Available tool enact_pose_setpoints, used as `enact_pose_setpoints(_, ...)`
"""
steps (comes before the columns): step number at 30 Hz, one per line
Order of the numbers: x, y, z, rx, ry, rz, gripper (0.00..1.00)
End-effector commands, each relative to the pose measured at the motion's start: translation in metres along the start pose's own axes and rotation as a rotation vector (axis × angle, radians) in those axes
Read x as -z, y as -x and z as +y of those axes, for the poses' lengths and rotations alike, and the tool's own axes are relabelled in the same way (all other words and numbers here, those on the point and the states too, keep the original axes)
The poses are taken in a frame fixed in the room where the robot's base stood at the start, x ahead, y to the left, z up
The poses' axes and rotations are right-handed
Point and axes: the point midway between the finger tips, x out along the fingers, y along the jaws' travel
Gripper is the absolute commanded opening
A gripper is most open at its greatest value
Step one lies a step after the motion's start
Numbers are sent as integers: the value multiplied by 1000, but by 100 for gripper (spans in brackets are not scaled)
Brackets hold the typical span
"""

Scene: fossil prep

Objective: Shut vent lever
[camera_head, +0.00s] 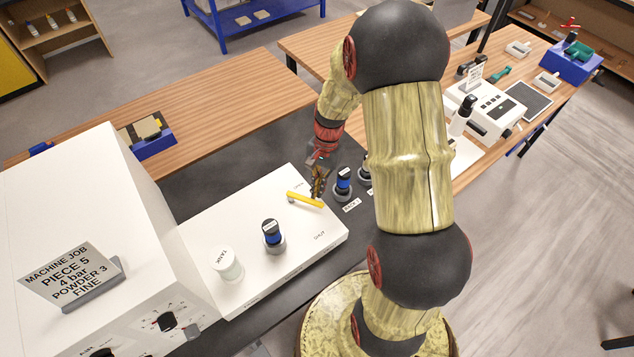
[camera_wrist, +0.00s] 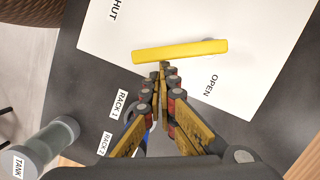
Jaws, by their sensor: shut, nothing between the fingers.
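The yellow vent lever (camera_head: 305,199) lies on the top of a low white box (camera_head: 265,202), near its far right side. It also shows in the wrist view (camera_wrist: 180,51), lying crosswise just beyond my fingertips. Printed labels SHUT and OPEN stand on the white top on either side of the lever; in the wrist view OPEN is at right and SHUT at upper left. My gripper (camera_head: 319,190) is shut and empty, pointing down beside the lever's right end in the head view. In the wrist view my fingertips (camera_wrist: 163,68) are close to the lever's edge; I cannot tell whether they touch.
A large white machine (camera_head: 90,215) with a job card is at left. The dark bench mat (camera_head: 215,160) behind is clear.

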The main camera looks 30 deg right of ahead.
Motion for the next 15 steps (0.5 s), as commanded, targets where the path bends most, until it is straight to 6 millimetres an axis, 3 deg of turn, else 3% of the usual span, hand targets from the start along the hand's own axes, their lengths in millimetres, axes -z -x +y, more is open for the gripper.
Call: enact_pose_setpoints(15,-32,-8,11,91,-369,-1,0)
